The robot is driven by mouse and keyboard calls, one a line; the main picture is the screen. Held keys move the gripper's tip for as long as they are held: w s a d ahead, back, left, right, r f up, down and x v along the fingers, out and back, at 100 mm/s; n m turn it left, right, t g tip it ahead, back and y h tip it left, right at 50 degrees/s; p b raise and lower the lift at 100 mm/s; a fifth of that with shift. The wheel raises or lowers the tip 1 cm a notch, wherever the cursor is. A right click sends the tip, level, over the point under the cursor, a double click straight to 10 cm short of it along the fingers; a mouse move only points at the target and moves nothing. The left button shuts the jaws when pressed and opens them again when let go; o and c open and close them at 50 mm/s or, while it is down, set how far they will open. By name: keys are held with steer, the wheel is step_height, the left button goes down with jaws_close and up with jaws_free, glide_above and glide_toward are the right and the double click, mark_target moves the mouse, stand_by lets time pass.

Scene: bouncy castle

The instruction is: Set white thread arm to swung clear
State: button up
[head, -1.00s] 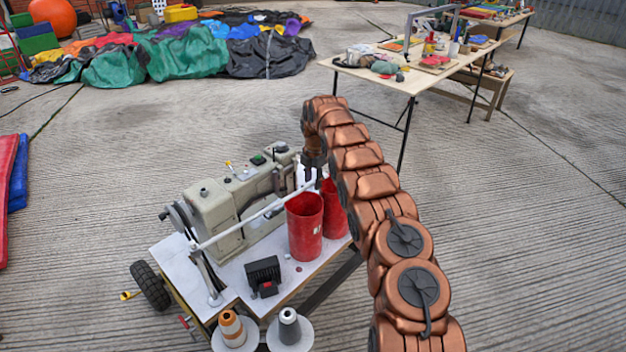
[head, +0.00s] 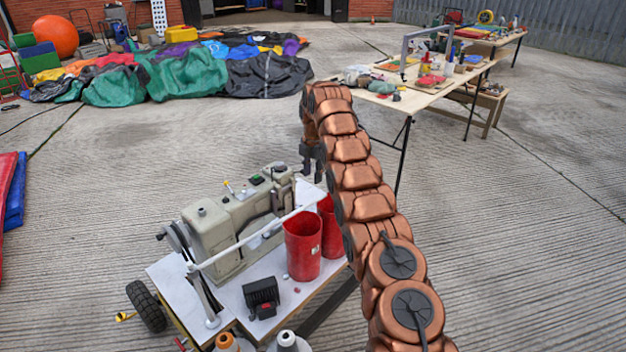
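The white thread arm (head: 256,239) is a long thin rod in the head view. It runs from a post at the front left of the sewing table up to the right. It passes in front of the sewing machine (head: 214,229), and its far end lies over the red cylinders (head: 303,250). My gripper (head: 312,176) points down beyond and above that far end, with a visible gap from the rod. Its two dark fingers look parted with nothing between them, though they are small here.
The wheeled sewing table (head: 237,295) holds a black box (head: 262,297) and thread cones (head: 287,342) at its front edge. A wooden table with tools (head: 440,92) stands at the back right. Folded coloured fabric (head: 185,75) lies behind. The concrete between is clear.

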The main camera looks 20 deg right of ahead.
steer(key=shift+s+r, duration=0.1)
steer(key=shift+r, duration=0.35)
stand_by(0.4)
steer(key=s+a+r+m+p, duration=0.1)
steer(key=s+a+r+m, duration=0.25)
steer(key=s+r, duration=0.3)
steer(key=s+a+r+m+g+p, duration=0.1)
steer(key=s+a+r+m+p, duration=0.1)
steer(key=s+r+m, duration=0.35)
steer(key=s+a+r+m+p, duration=0.1)
steer(key=s+a+r+m, duration=0.15)
steer(key=s+r, duration=0.5)
steer(key=s+a+f+m+p, duration=0.1)
steer(key=s+a+m, duration=0.1)
steer(key=s, duration=1)
steer(key=s+a+f+m+g+p, duration=0.1)
steer(key=s+m, duration=0.4)
steer(key=s, duration=0.8)
steer(key=s+a+f+m+p, duration=0.2)
steer(key=s+a+m, duration=0.1)
steer(key=s, duration=0.9)
steer(key=shift+s+a+f+g, duration=0.15)
steer(key=shift+s+a+g, duration=0.2)
steer(key=shift+a, duration=0.3)
